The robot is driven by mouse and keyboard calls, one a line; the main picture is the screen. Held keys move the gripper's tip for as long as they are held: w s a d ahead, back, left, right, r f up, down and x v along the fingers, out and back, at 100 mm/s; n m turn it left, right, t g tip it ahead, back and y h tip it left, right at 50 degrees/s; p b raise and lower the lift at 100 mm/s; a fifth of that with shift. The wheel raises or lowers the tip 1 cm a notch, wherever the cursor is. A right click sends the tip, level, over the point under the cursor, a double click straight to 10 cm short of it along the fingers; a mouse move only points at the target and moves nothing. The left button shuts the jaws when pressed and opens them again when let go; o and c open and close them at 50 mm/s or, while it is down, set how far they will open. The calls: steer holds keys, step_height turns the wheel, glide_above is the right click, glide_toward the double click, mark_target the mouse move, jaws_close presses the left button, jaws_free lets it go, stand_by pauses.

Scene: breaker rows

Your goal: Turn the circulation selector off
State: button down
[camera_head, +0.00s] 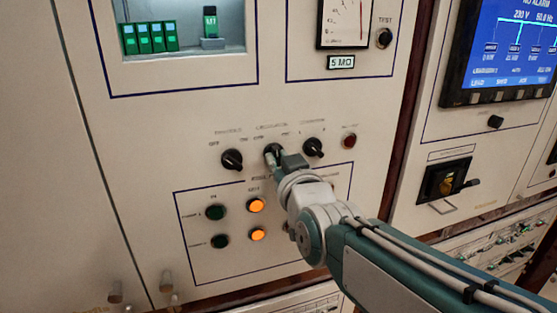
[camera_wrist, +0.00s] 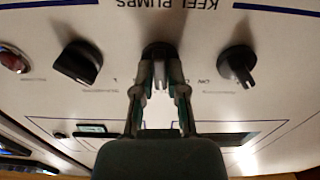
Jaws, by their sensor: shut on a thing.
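Three black rotary selectors sit in a row on the cream panel. The middle one, whose small label I cannot read for certain, appears to be the circulation selector (camera_head: 271,149); my gripper (camera_head: 279,160) is at it and partly covers it. In the wrist view, which is upside down, its dark round base (camera_wrist: 156,49) shows beyond the fingertips. My gripper (camera_wrist: 159,78) is shut on its handle, one finger on each side. The handle points roughly straight along the panel's vertical; its exact angle is partly hidden by the fingers.
A left selector (camera_head: 232,159) and a right selector (camera_head: 313,147) stand close on either side. A red lamp (camera_head: 349,140) is further right. Below are green buttons (camera_head: 215,212) and lit orange buttons (camera_head: 255,205); my arm hides part of that block.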

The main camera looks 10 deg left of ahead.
steer(key=n, duration=0.4)
steer(key=shift+n, duration=2.2)
steer(key=c, duration=0.7)
jaws_free()
steer(key=shift+a, duration=0.15)
steer(key=v, duration=1.2)
steer(key=shift+f, duration=0.15)
